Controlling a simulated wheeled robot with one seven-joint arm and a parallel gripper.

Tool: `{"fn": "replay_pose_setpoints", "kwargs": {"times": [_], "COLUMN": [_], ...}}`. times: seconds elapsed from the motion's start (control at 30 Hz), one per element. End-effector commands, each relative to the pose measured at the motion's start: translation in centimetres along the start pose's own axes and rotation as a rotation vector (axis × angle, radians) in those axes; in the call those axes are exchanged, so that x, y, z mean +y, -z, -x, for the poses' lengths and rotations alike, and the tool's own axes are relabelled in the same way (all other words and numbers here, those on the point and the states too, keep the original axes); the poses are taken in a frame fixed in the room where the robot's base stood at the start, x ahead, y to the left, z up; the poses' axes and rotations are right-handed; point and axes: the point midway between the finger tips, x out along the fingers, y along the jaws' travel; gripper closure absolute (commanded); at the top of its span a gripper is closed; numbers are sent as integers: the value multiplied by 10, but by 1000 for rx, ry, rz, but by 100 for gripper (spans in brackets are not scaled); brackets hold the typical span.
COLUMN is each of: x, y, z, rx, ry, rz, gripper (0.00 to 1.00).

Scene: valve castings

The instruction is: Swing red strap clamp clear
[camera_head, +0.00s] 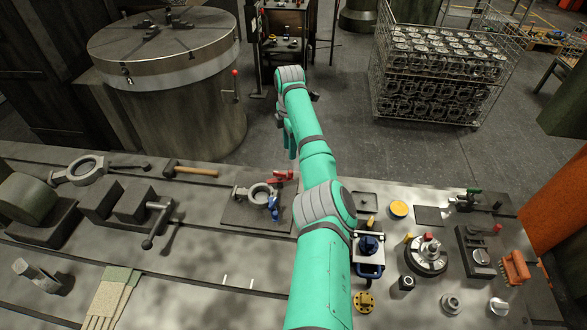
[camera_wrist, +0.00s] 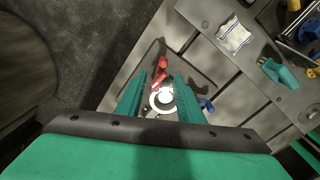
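The red strap clamp (camera_head: 279,177) sits at the upper right of a valve casting (camera_head: 260,193) on a dark plate (camera_head: 236,217). A blue clamp (camera_head: 274,207) is at the casting's lower right. In the wrist view the red clamp (camera_wrist: 157,79) shows between and just beyond the teal fingers of my gripper (camera_wrist: 158,76). The fingers are apart, with no object visibly held; whether they touch the clamp cannot be told. The casting's bright ring (camera_wrist: 165,98) lies between them, and the blue clamp (camera_wrist: 206,105) is right of the right finger.
A hammer (camera_head: 190,170) and a large ring casting (camera_head: 84,168) lie left on the bench. Fixtures, including a blue-handled one (camera_head: 369,246), crowd the right side. A round machine table (camera_head: 165,45) and a wire cage of castings (camera_head: 440,75) stand behind. The front middle bench is mostly clear.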

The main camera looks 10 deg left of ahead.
Motion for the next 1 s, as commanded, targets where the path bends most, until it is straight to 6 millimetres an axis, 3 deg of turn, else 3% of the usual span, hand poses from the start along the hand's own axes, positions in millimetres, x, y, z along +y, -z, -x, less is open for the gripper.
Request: {"fn": "replay_pose_setpoints", "kwargs": {"times": [0.17, 0.7, 1.0], "x": [-5, -8, -8], "y": [2, 2, 2], "z": [-1, -86, -103], "rx": [-3, -2, -2], "ry": [33, 32, 29], "rz": [31, 28, 28], "gripper": [66, 66, 66]}}
